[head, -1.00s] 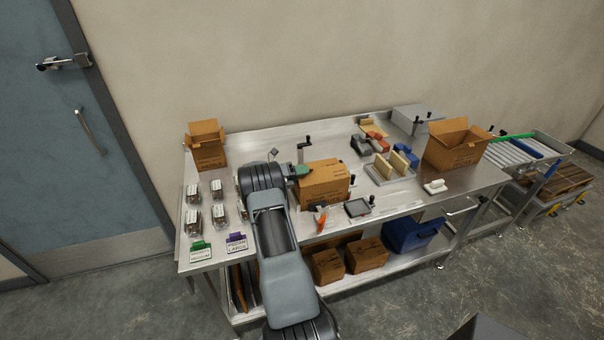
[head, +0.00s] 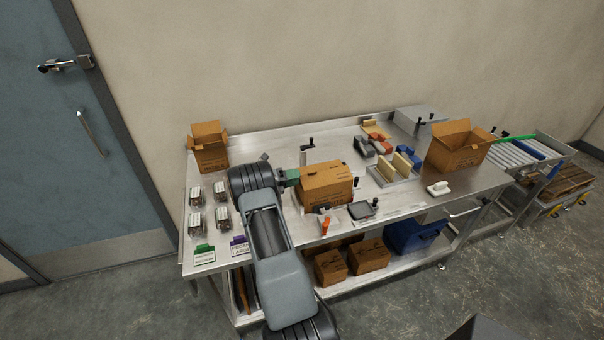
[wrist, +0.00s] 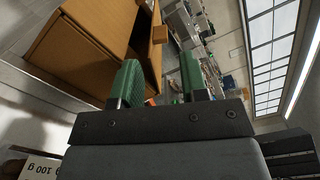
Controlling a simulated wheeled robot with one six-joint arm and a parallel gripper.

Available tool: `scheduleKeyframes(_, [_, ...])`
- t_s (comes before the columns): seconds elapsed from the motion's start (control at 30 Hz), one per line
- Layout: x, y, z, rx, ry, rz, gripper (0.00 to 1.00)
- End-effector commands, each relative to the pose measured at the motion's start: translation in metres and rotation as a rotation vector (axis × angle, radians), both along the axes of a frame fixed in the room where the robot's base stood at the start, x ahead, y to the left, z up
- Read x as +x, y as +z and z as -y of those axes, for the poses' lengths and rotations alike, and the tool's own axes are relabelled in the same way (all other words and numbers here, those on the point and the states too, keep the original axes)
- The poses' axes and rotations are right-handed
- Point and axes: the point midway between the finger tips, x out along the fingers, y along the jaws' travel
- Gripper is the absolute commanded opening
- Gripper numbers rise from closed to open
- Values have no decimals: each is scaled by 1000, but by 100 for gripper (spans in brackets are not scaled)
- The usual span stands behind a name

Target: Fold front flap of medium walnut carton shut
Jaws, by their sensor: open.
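The brown carton (head: 327,188) that I take for the medium walnut one stands mid-table. Its top looks largely covered in the head view; I cannot make out the front flap's exact angle. In the wrist view the carton (wrist: 95,42) fills the upper left, with a dark gap along its edge and a small brown piece (wrist: 160,34) beyond. My gripper (head: 290,177) is at the carton's left side, its green fingers close to it. In the wrist view my gripper (wrist: 160,78) has its fingers apart with nothing clearly held between them.
An open carton (head: 208,148) stands at the back left, a larger open one (head: 460,147) at the right. Several small packs (head: 221,215) stand left of my arm. A dark tray device (head: 362,209) and an orange-handled tool (head: 326,226) sit by the carton's front.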

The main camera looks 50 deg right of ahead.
Motion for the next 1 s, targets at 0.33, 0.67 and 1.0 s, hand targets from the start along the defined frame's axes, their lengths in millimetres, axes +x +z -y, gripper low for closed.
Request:
scheduleKeyframes(0.33, [2,2,-19,-2,-12,2,44])
scheduleKeyframes(0.67, [0,2,-18,-4,-19,2,44])
scheduleKeyframes(1.0, [8,43,-52,-20,-32,291,33])
